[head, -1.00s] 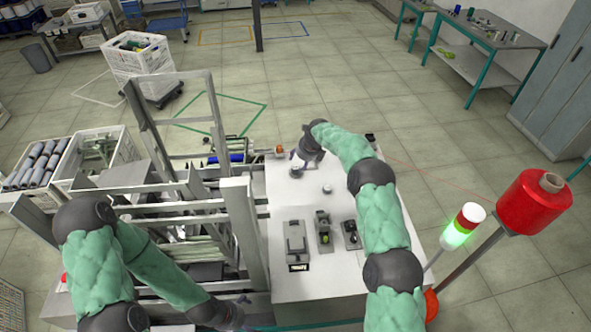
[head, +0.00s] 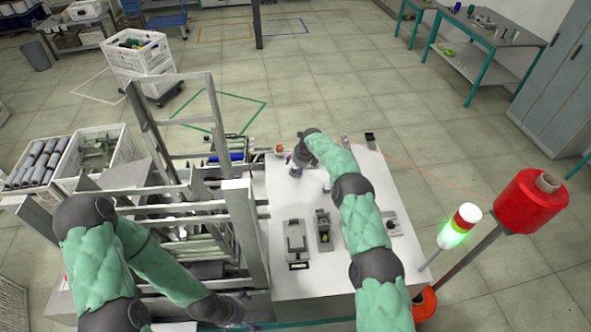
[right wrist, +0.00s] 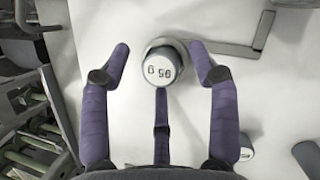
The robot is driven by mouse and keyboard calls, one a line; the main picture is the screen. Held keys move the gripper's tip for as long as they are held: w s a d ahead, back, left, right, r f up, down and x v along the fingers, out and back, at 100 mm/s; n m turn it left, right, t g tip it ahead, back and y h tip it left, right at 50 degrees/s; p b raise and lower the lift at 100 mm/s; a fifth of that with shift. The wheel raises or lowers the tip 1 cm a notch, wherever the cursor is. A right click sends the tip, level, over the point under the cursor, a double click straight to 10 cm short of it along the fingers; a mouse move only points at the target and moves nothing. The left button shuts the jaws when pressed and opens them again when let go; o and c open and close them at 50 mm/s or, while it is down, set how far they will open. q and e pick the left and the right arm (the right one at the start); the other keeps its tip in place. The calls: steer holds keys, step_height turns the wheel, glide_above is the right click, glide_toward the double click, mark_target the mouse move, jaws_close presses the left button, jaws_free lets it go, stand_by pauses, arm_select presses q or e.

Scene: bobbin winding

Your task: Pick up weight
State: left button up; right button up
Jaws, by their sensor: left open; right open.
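The weight (right wrist: 160,68) is a short, pale grey cylinder with a dark side, its top marked "95 g". In the right wrist view it stands upright on the white tabletop (right wrist: 105,20). My right gripper (right wrist: 162,50) is open above it, with purple-wrapped fingers to its left and right and a third finger below. I see no clear contact. In the head view my right gripper (head: 298,164) is low over the far left part of the white table, largely hiding the weight. My left gripper (head: 238,308) is at the bottom, near the front of the metal frame, small and partly hidden.
A flat grey bracket (right wrist: 235,48) lies beside the weight. A small cylinder (right wrist: 246,148) and a dark one (right wrist: 306,155) are at lower right. Small devices (head: 296,240) stand on the front table. The metal frame (head: 240,215) borders the table's left.

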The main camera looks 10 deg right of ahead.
steer(key=c, duration=1.2)
steer(key=shift+r, duration=0.15)
